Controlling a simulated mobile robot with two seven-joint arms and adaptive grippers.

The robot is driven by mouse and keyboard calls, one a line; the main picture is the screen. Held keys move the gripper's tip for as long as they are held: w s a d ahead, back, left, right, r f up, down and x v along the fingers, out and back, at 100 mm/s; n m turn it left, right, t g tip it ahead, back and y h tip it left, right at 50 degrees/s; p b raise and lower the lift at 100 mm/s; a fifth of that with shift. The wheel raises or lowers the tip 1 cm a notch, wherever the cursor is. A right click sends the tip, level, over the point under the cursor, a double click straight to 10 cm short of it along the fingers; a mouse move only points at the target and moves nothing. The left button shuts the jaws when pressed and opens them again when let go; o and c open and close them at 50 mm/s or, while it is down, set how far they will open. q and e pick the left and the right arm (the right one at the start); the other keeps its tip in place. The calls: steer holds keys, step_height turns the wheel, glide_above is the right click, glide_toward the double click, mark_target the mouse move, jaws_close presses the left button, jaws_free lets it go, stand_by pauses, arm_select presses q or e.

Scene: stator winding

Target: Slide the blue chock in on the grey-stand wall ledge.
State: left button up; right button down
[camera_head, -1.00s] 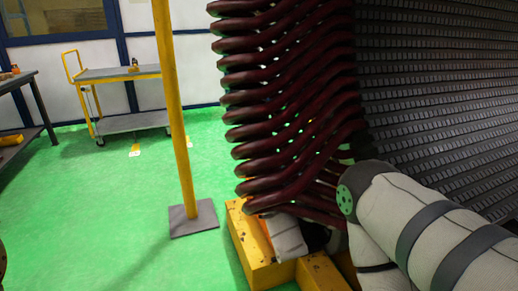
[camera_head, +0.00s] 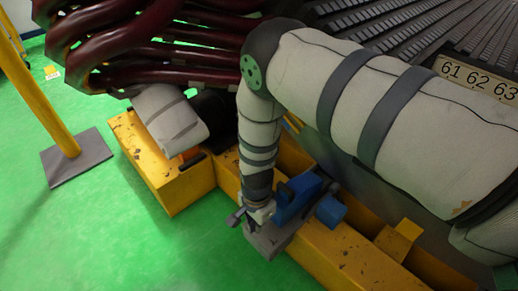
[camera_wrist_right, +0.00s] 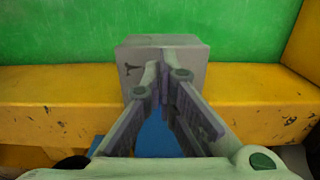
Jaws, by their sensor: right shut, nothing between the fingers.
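My right gripper (camera_head: 258,214) is shut and empty, low over the yellow beam in the head view. In the right wrist view its fingertips (camera_wrist_right: 165,68) meet in front of a grey block (camera_wrist_right: 185,52). The grey block (camera_head: 268,242) shows just below the gripper in the head view. A blue piece (camera_head: 296,198), which looks like the blue chock, is right beside the gripper, above the beam. Blue also shows between the fingers in the right wrist view (camera_wrist_right: 157,135), partly hidden by them. I cannot tell whether the gripper touches it. My left gripper is out of view.
The yellow beam frame (camera_head: 340,248) runs under the stator (camera_head: 400,30). Dark red coil ends (camera_head: 140,45) hang above its left part. A yellow post on a grey foot (camera_head: 77,158) stands at left. Green floor (camera_head: 90,240) lies open at the lower left.

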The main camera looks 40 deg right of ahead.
mark_target(267, 230)
step_height(267, 230, down, 5)
steer(key=shift+s+r+b, duration=0.15)
steer(key=shift+r+b, duration=0.05)
steer(key=shift+b, duration=0.5)
steer(key=d, duration=0.3)
steer(key=shift+w+f, duration=0.2)
steer(key=shift+w, duration=0.05)
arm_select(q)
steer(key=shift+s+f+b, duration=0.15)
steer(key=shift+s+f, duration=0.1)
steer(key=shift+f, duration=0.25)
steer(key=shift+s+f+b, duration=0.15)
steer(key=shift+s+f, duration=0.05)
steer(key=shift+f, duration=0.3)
arm_select(e)
steer(key=shift+d+r, duration=0.1)
steer(key=shift+d, duration=0.4)
steer(key=d, duration=0.7)
steer(key=shift+w+d+b, duration=0.15)
steer(key=shift+w+b, duration=0.1)
steer(key=shift+b, duration=0.05)
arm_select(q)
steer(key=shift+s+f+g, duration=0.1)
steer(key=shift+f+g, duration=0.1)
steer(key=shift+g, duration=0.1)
